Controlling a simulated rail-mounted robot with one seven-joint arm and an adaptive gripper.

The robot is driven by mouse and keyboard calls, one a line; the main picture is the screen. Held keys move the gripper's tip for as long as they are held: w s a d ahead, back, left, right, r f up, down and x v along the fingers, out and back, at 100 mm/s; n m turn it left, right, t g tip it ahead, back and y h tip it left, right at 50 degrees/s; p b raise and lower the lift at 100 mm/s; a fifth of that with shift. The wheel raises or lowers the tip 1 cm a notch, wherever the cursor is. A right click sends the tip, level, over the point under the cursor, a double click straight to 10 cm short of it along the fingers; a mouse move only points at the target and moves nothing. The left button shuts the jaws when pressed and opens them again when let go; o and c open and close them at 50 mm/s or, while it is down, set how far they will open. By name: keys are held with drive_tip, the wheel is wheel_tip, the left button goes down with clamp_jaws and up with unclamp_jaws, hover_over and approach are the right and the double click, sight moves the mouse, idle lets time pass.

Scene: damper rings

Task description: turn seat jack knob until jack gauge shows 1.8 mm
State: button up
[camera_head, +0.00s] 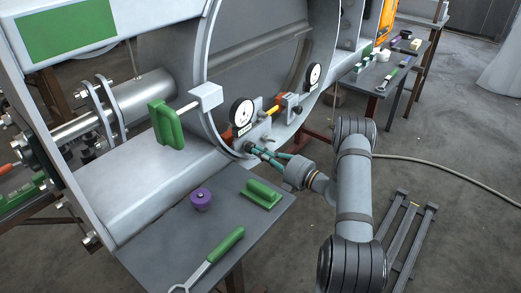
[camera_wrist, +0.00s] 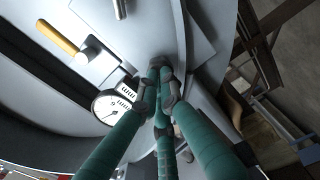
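My gripper (camera_head: 254,149) has green fingers with dark tips and reaches in from the right to the small dark seat jack knob (camera_head: 248,147) at the lower front of the ring housing. In the wrist view the fingertips (camera_wrist: 160,90) come together around the knob, which they mostly hide. A round white dial gauge (camera_head: 242,113) stands just above the knob. It also shows in the wrist view (camera_wrist: 110,105), left of the fingers; its reading is too small to make out. A second dial gauge (camera_head: 313,75) sits further right along the ring.
A grey table (camera_head: 225,228) below holds a purple knobbed part (camera_head: 201,199), a green-handled block (camera_head: 262,194) and a green-handled wrench (camera_head: 215,256). A green-handled clamp piece (camera_head: 165,124) is left of the gauge. A side table (camera_head: 376,86) with tools stands at upper right.

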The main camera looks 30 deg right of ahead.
drive_tip(key=o, duration=0.4)
drive_tip(key=shift+v, duration=1)
drive_tip(key=shift+p+v, duration=0.65)
drive_tip(key=shift+v, duration=2.35)
